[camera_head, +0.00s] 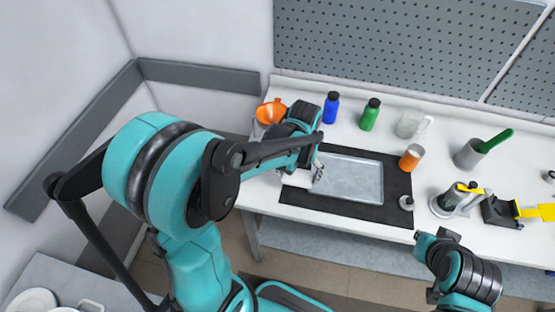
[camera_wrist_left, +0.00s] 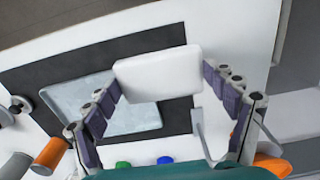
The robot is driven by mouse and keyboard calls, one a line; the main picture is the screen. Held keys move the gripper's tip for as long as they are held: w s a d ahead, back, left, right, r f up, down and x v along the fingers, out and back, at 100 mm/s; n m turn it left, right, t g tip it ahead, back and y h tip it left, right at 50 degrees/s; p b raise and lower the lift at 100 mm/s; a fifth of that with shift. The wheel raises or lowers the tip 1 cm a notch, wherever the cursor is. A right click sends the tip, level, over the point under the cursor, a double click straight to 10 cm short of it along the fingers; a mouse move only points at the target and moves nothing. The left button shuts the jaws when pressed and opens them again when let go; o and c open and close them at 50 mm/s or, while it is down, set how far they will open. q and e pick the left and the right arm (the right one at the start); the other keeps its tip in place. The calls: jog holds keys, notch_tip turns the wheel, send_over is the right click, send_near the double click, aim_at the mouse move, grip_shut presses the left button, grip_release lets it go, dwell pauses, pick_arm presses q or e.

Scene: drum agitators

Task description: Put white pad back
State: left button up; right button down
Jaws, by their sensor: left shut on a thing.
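A white pad (camera_wrist_left: 158,74) is held between the fingers of my left gripper (camera_wrist_left: 160,84) in the left wrist view. In the head view the pad (camera_head: 297,179) shows as a small white piece by my left gripper (camera_head: 308,177), over the left end of the black mat (camera_head: 398,208). The mat (camera_wrist_left: 60,66) and a silver tray (camera_wrist_left: 133,118) lie below the pad in the wrist view. The tray (camera_head: 352,180) lies on the mat, right of the gripper. My right arm's end (camera_head: 425,240) is at the lower right; its fingers are not clear.
Behind the mat stand a blue bottle (camera_head: 331,107), a green bottle (camera_head: 370,114) and a clear mug (camera_head: 408,125). An orange container (camera_head: 411,158) is right of the tray. An orange funnel (camera_head: 270,111) is behind my left gripper. Several tools stand at the right.

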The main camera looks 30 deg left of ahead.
pick_arm(q)
jog(key=b, duration=0.2)
send_over(269, 179)
notch_tip(269, 179, down, 7)
jog(key=shift+r, duration=0.15)
jog(key=shift+f+b, duration=0.7)
jog(key=shift+f, duration=1.35)
jog(key=shift+f, duration=0.2)
jog(key=o, duration=0.9)
jog(key=shift+r, duration=0.1)
